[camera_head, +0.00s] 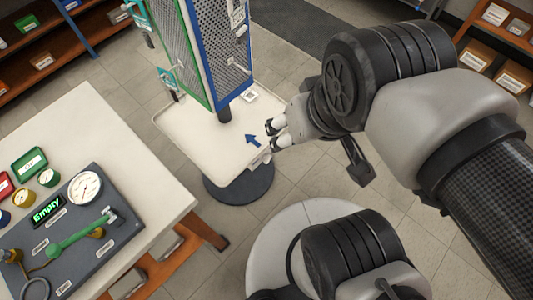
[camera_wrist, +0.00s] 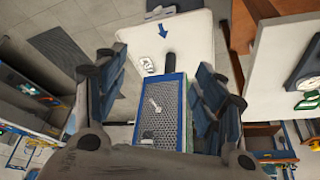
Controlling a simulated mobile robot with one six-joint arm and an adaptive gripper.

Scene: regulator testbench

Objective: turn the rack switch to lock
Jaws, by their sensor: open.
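The rack (camera_head: 222,50) is a tall perforated metal stand with green and blue edges, on a dark post above a white tray. A small pale lever-like part (camera_head: 240,66) sits on its blue-edged face; I cannot tell whether it is the rack switch. A similar pale part (camera_wrist: 155,104) shows on the perforated panel (camera_wrist: 160,125) in the wrist view. My gripper (camera_head: 273,136) is open and empty, to the right of the rack's lower end and apart from it. In the wrist view my gripper (camera_wrist: 162,72) has its fingers spread either side of the rack. No lock marking is legible.
The white tray (camera_head: 178,125) bears a blue arrow (camera_head: 252,140) and a small white plate (camera_head: 249,96). A white table (camera_head: 120,130) at the left holds a gauge panel (camera_head: 70,240) with a green lever. Shelves stand at the back. Tiled floor lies between.

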